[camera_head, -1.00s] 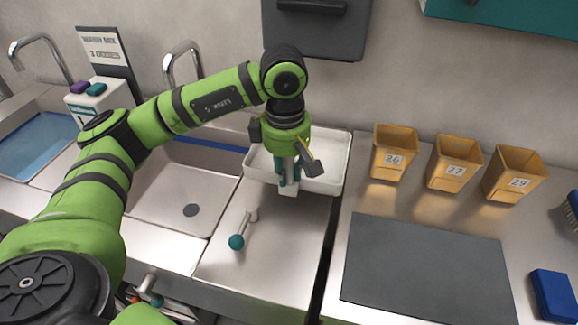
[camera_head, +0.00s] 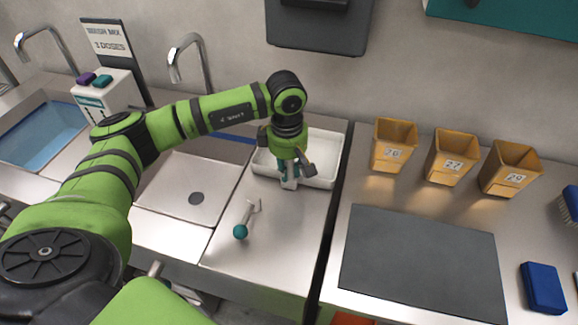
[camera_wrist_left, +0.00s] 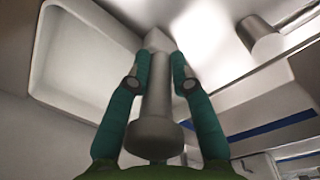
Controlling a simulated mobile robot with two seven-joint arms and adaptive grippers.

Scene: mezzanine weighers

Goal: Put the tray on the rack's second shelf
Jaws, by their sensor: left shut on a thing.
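The white, shallow, rectangular tray (camera_head: 326,163) is at the back of the steel counter, right of the sink. It also shows at the left of the left wrist view (camera_wrist_left: 55,50). My left gripper (camera_head: 289,181) points down at the tray's front side. In the wrist view its teal fingers (camera_wrist_left: 159,70) are on either side of a grey, round handle (camera_wrist_left: 155,120) with a pale block at its far end by the tray rim. The gripper is shut on this handle. I cannot tell whether the tray touches the counter. The rack is not in view.
A lever with a teal knob (camera_head: 240,231) is on the counter in front. Yellow bins (camera_head: 394,148) stand at the right, behind a dark grey mat (camera_head: 420,262). A blue block (camera_head: 543,288) lies far right. A sink (camera_head: 185,190) and tap (camera_head: 188,60) are left.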

